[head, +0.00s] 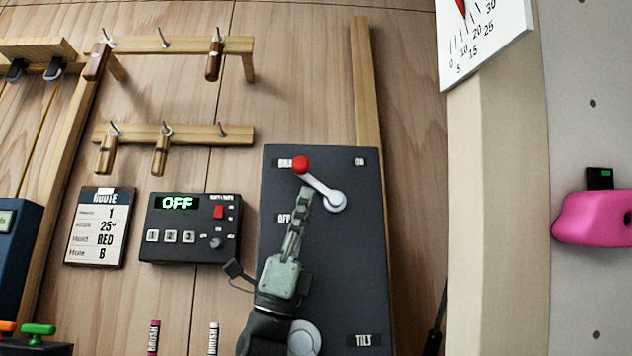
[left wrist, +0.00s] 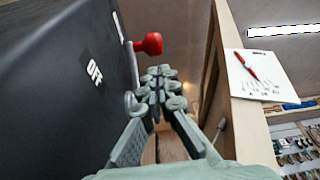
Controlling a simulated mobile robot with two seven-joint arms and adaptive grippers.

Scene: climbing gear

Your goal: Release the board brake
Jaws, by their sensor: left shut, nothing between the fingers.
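The brake lever is a grey arm (head: 320,186) with a red knob (head: 300,165), on a dark panel (head: 345,270). It slants up and left from its round pivot (head: 336,202). An "ON" label (head: 360,162) is at the panel's upper right. An "OFF" label (head: 284,218) is left of my gripper. The knob partly covers another label. My left gripper (head: 308,193) is shut and empty, its tips just below the lever. In the left wrist view, the red knob (left wrist: 149,44) shows beyond the shut fingertips (left wrist: 163,88). Contact with the lever cannot be told. My right gripper is out of view.
A control box (head: 190,228) reading "OFF" and a route card (head: 98,228) are left of the panel. A "TILT" label (head: 363,340) is low on the panel. A wooden post (head: 490,200) and a pink hold (head: 592,218) stand to the right.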

